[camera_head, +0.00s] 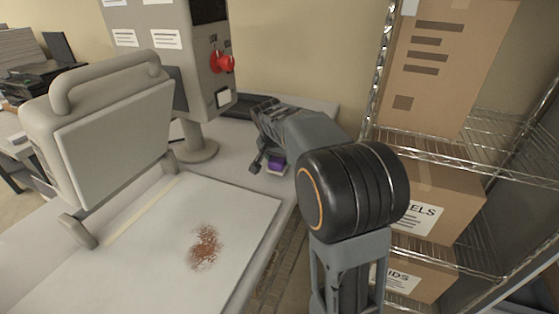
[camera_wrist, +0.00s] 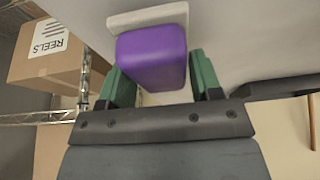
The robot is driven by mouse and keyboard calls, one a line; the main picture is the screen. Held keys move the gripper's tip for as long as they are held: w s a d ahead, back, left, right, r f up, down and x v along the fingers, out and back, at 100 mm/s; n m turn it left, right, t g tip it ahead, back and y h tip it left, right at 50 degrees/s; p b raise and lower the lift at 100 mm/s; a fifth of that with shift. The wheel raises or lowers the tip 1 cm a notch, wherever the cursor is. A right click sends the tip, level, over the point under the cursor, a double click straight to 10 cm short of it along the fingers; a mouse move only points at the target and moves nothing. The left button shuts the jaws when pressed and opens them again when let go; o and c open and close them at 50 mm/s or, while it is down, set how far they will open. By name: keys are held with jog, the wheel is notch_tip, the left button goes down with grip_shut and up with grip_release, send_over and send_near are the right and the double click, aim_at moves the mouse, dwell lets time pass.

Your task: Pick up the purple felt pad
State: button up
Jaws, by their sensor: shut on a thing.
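The purple felt pad (camera_wrist: 151,58) is a purple block with a pale layer along its far side. In the wrist view it sits between the two green fingers of my gripper (camera_wrist: 160,84), which is shut on it. My gripper (camera_head: 266,164) is partly hidden there by my own arm. I cannot tell whether the pad still touches the worktop.
A machine with a raised lid (camera_head: 115,130) stands at left, its white bed (camera_head: 130,250) marked by a reddish-brown speckled patch (camera_head: 205,247). A grey control post with a red knob (camera_head: 222,62) stands behind. A wire shelf with cardboard boxes (camera_head: 440,200) is close on the right.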

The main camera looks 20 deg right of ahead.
jog(key=s+r+b, duration=0.3)
jog(key=s+r, duration=0.8)
jog(key=s, duration=0.3)
jog(key=shift+r, duration=0.35)
jog(key=o, duration=0.4)
jog(key=shift+c, duration=1.4)
